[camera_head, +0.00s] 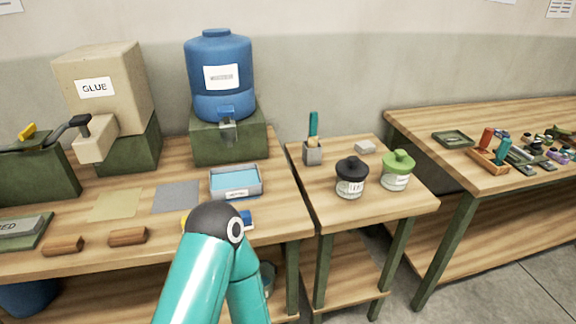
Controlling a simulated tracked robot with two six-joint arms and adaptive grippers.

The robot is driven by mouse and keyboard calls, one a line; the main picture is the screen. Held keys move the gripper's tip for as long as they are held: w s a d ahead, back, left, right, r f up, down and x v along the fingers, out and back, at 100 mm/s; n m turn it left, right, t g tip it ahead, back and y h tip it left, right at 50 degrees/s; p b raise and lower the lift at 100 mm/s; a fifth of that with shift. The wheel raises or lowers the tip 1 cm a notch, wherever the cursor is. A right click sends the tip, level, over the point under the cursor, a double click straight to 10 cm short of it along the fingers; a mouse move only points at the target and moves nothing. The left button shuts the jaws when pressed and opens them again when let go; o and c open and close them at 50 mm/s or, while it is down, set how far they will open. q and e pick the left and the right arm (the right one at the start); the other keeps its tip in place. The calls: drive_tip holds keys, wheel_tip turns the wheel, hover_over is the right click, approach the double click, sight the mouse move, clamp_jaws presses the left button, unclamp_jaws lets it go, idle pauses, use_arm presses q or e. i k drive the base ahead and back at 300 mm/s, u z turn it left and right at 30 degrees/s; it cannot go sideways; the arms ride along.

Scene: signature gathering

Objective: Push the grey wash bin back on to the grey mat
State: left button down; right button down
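The grey wash bin (234,194) is a shallow rectangular tray with blue water in it and a small white label on its front. It stands on the left wooden table, in front of the blue water dispenser. The grey mat (176,196) lies flat and bare to its left. The bin is beside the mat, not on it. One of my teal arms rises from the bottom with its black joint in front of the bin. I cannot make out a gripper on it. No gripper of mine shows in this view.
The blue dispenser (222,103) stands on a green box behind the bin. A tan mat (117,204) and two brown blocks (127,236) lie to the left. Yellow and blue bits (247,219) show beside my arm. Jars (351,184) stand on the middle table across a gap.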

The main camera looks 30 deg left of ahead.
sight(228, 182)
drive_tip(key=z, duration=0.45)
drive_tip(key=i, duration=0.35)
drive_tip(key=z, duration=3.9)
drive_tip(key=i, duration=0.6)
drive_tip(key=z, duration=5.7)
drive_tip(key=i, duration=0.45)
